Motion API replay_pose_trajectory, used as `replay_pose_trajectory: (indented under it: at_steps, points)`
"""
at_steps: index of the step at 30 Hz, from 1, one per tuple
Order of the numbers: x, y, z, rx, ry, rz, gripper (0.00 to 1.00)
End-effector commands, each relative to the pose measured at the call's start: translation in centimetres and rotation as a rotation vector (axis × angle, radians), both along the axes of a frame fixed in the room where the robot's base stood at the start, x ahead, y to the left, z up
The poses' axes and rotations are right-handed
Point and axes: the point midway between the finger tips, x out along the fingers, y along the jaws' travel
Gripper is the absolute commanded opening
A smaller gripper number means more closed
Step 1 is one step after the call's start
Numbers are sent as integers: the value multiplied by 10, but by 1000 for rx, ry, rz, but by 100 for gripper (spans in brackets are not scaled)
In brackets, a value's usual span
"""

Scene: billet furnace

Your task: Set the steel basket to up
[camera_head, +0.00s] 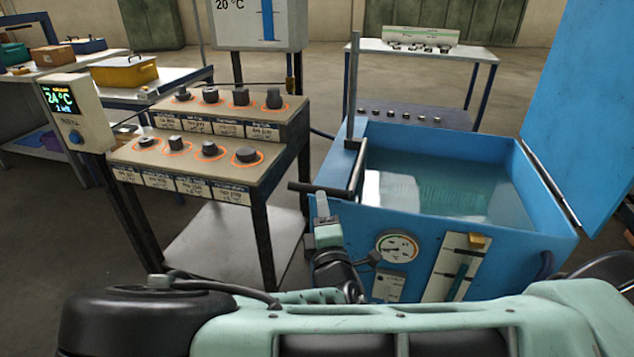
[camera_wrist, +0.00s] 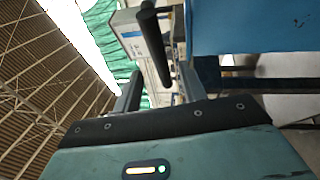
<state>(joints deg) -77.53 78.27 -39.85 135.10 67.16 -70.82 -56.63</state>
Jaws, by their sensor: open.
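The blue tank (camera_head: 465,225) stands open at the right and holds clear liquid. A greenish, blurred mesh-like shape below the surface may be the steel basket (camera_head: 455,195); its outline is unclear. A dark handle bar (camera_head: 313,188) sticks out to the left from a bent arm at the tank's left rim, beside an upright post (camera_head: 352,85). My gripper (camera_head: 323,207) is just below this bar, at the tank's front left corner. In the wrist view my gripper (camera_wrist: 158,85) is open, and the dark bar (camera_wrist: 153,40) shows between and beyond its fingers. I cannot tell if they touch.
The tank's blue lid (camera_head: 590,95) stands raised at the right. A gauge (camera_head: 397,247) is on its front. A white table (camera_head: 430,49) stands behind.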

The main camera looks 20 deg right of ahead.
Motion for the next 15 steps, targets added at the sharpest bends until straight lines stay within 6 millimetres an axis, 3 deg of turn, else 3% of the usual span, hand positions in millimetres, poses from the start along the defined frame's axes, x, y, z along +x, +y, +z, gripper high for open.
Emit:
replay_pose_trajectory:
  at_steps: [6,15]
  points:
    - [42,-11,8,1,0,-2,41]
    - [73,-18,14,1,1,-1,41]
